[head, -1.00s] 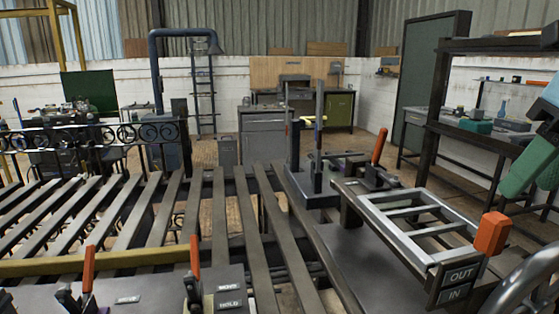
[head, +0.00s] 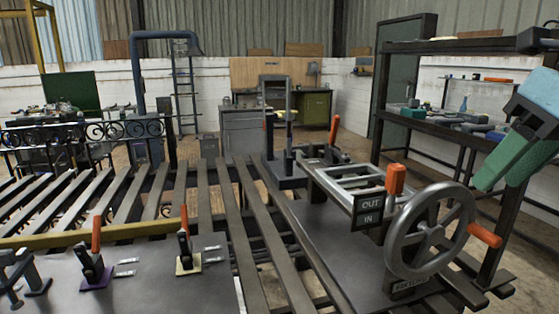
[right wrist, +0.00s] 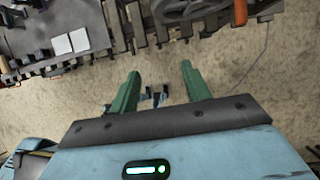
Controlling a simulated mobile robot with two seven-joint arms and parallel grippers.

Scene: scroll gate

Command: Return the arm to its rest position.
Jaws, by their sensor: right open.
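My right gripper (head: 507,168) is at the right edge of the head view, its green fingers pointing down and to the left. In the right wrist view its two green fingers (right wrist: 159,88) are apart with nothing between them, above the bare floor. It touches nothing that I can see. The grey handwheel (head: 428,231) with its orange knob stands below and left of it, clear of the fingers. The metal frame slide (head: 350,173) with an orange handle and an OUT/IN sign (head: 367,213) lies behind the wheel. My left gripper is not in the head view.
The slatted table (head: 245,215) fills the middle and left. Two orange-handled clamps (head: 184,232) stand on a dark plate at the front left. A dark shelf rack (head: 480,45) stands at the right, behind my right arm. Floor shows between table and rack.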

